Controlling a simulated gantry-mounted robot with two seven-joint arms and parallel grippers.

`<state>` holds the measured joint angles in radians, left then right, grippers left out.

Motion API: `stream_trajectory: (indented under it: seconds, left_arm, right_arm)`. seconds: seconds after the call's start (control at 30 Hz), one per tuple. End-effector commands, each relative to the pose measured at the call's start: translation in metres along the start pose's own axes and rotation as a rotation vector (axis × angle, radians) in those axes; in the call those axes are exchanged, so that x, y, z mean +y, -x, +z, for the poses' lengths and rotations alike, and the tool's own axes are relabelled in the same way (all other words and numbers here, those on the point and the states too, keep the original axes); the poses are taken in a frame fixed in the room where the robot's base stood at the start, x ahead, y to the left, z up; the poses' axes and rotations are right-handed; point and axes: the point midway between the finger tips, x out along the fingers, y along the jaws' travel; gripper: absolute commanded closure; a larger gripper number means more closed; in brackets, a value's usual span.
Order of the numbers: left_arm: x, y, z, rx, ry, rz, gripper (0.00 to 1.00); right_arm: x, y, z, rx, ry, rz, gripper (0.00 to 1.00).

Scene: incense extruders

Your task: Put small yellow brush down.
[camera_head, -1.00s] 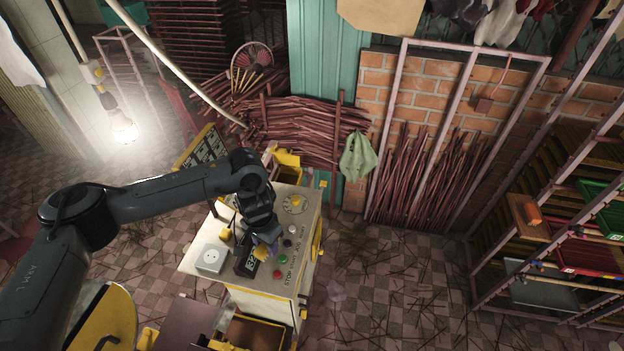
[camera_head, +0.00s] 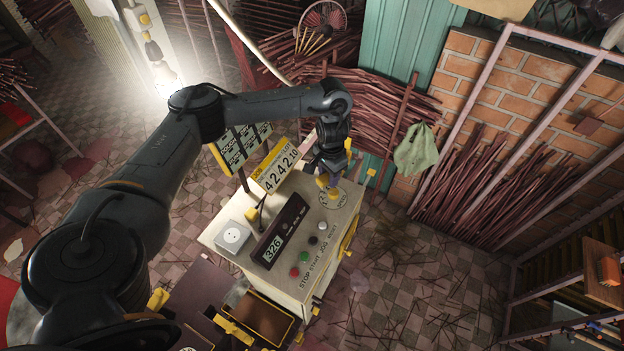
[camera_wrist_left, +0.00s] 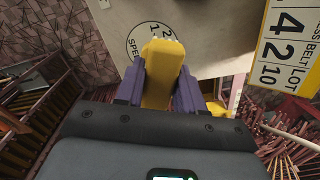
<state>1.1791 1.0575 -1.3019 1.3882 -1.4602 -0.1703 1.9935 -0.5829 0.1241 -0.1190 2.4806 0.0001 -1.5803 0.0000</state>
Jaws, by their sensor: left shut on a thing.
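My left gripper (camera_head: 329,177) is shut on a yellow piece, taken as the small yellow brush (camera_wrist_left: 162,72). The gripper is above the back right of the machine's light top (camera_head: 230,216), over the round speed dial (camera_wrist_left: 135,42). The brush and fingers cover much of the dial. I cannot tell whether the brush touches the top. My right gripper is not in view.
A yellow-and-white number board (camera_head: 277,166) stands behind. A rack (camera_head: 575,300) is at right. Floor right of the machine is open.

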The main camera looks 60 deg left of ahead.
Motion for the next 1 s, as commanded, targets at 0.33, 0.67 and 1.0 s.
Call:
stream_trajectory:
  seconds: [0.33, 0.67, 1.0]
  left_arm:
    - [-0.066, -0.042, 0.011, -0.001, 0.004, -0.001, 1.0]
    - [-0.083, -0.053, 0.014, 0.0, 0.0, -0.001, 1.0]
    - [-0.083, -0.088, 0.014, 0.0, 0.0, 0.0, 1.0]
  right_arm:
    - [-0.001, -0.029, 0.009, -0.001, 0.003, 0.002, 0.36]
    - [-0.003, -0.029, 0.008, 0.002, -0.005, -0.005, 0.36]
    - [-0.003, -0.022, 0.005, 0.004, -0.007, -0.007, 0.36]
